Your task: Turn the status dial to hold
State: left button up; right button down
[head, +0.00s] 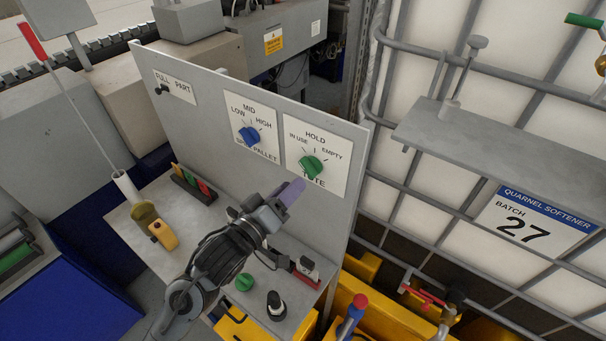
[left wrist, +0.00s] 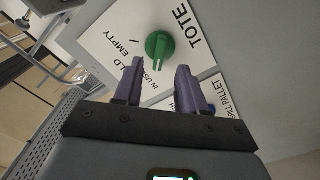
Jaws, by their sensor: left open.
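The green dial (head: 311,167) sits on a white TOTE plate (head: 336,146) marked IN USE, HOLD and EMPTY, on the upright grey panel. HOLD is at the top. In the left wrist view the green dial (left wrist: 160,46) shows its raised grip pointing toward the IN USE side, away from HOLD. My left gripper (head: 291,192) is just below and in front of the dial, apart from it. Its two purple fingers (left wrist: 157,84) are open with nothing between them. The dial shows beyond the fingertips. My right gripper is not in view.
A blue dial (head: 249,135) is left of the green one, and a small black lever (head: 162,89) is farther left. The ledge (head: 180,225) below holds a yellow block, a green knob (head: 244,282) and a black knob (head: 276,305). A caged white tank stands right.

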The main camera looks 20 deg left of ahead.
aim_at(307, 172)
pick_arm(q)
jog(key=shift+p+x, duration=0.4)
jog(key=shift+x, duration=2.2)
grip_shut()
